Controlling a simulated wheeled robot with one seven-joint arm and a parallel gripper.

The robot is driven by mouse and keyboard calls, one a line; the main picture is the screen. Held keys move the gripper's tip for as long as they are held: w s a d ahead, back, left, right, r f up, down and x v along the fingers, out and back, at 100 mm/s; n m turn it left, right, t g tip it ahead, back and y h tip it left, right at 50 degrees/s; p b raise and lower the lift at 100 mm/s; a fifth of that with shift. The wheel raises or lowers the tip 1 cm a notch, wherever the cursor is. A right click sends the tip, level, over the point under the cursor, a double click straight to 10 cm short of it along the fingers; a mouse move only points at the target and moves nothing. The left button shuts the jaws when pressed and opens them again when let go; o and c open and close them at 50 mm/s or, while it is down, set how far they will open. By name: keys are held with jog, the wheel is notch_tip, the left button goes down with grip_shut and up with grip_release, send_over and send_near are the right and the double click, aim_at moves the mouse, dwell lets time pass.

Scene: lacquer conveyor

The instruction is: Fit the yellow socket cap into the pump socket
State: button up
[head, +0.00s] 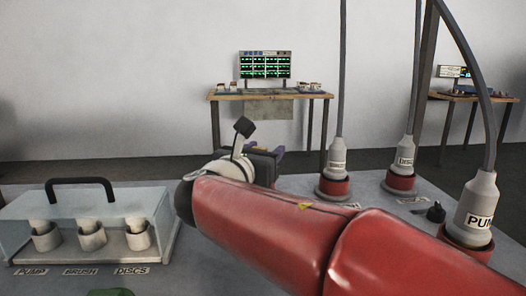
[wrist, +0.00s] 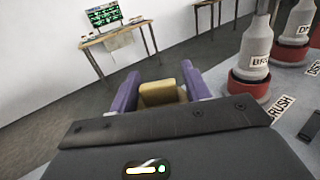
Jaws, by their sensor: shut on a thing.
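My gripper (wrist: 160,84) has purple fingers and is shut on the yellow socket cap (wrist: 163,93), which shows as a blocky yellow piece between them in the wrist view. In the head view my red arm hides most of the gripper, and I cannot see the cap there. A plug (head: 477,203) whose label starts with PUM stands upright in a red socket (head: 468,238) at the right. A label reading PUMP (head: 31,272) also lies at the left, before a grey cup (head: 46,237) with a pale piece in it.
A clear cover (head: 110,204) with a black handle (head: 82,184) stands over the cups at left. Brush (wrist: 254,48) and discs (head: 404,152) plugs stand in red sockets at right, cables rising. A monitor table (head: 270,96) is behind.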

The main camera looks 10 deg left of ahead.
jog(key=shift+f+b, duration=1.45)
jog(key=shift+f, duration=0.55)
jog(key=o, duration=1)
jog(key=v, duration=0.7)
jog(key=shift+s+a, duration=0.1)
jog(key=shift+s, duration=0.3)
